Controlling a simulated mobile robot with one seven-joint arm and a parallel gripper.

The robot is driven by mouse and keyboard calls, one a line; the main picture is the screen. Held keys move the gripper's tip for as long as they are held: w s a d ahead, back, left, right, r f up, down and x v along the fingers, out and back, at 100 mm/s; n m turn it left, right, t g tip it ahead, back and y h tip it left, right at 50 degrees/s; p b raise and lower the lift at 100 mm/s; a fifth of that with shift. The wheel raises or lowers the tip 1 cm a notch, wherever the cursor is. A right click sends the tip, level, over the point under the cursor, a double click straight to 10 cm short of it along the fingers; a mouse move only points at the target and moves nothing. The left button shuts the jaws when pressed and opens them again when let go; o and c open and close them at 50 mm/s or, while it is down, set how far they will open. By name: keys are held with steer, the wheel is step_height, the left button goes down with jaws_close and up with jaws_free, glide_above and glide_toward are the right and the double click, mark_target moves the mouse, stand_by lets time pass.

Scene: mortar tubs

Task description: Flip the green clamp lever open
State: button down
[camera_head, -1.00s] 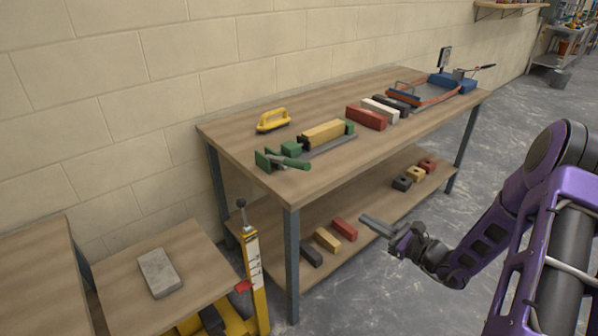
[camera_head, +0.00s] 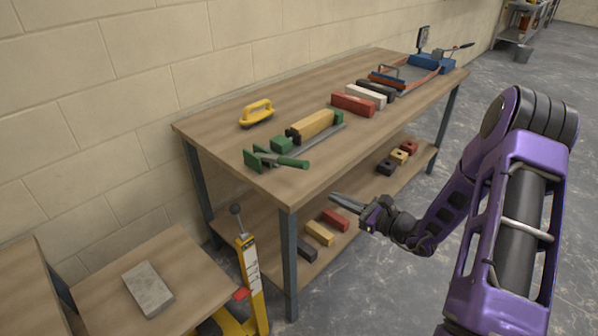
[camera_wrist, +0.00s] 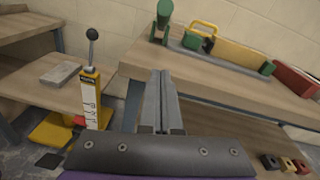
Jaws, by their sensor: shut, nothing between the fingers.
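The green clamp lever (camera_head: 291,162) lies low at the near end of a green clamp (camera_head: 262,158) on the tabletop's front left corner. The clamp's grey bar runs back to a green end jaw, with a yellow block (camera_head: 312,124) between the jaws. In the wrist view, a green upright part of the clamp (camera_wrist: 164,14) shows at the top, partly cut off by the frame. My gripper (camera_head: 334,199) is shut and empty, in front of the table and below the tabletop edge, apart from the lever. Its fingers (camera_wrist: 160,76) point toward the table in the wrist view.
A yellow-handled float (camera_head: 257,113) and red, white and black blocks (camera_head: 354,105) stand farther back on the table (camera_head: 225,120). Bricks lie on its lower shelf. A yellow lift (camera_head: 250,275) and side table with a grey slab (camera_head: 148,288) are left.

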mark_target(280, 160)
stand_by(0.3)
steer(key=x, duration=1)
steer(key=shift+s+b, duration=0.1)
steer(key=shift+b, duration=0.3)
steer(key=shift+a+r, duration=0.25)
steer(key=shift+r, duration=0.35)
steer(key=shift+a+r, duration=0.2)
steer(key=shift+r, duration=0.45)
steer(key=shift+w+a+r, duration=0.2)
steer(key=shift+a+r, duration=0.05)
steer(key=shift+r, duration=0.4)
steer(key=shift+r+p, duration=0.1)
steer(key=shift+p, duration=0.2)
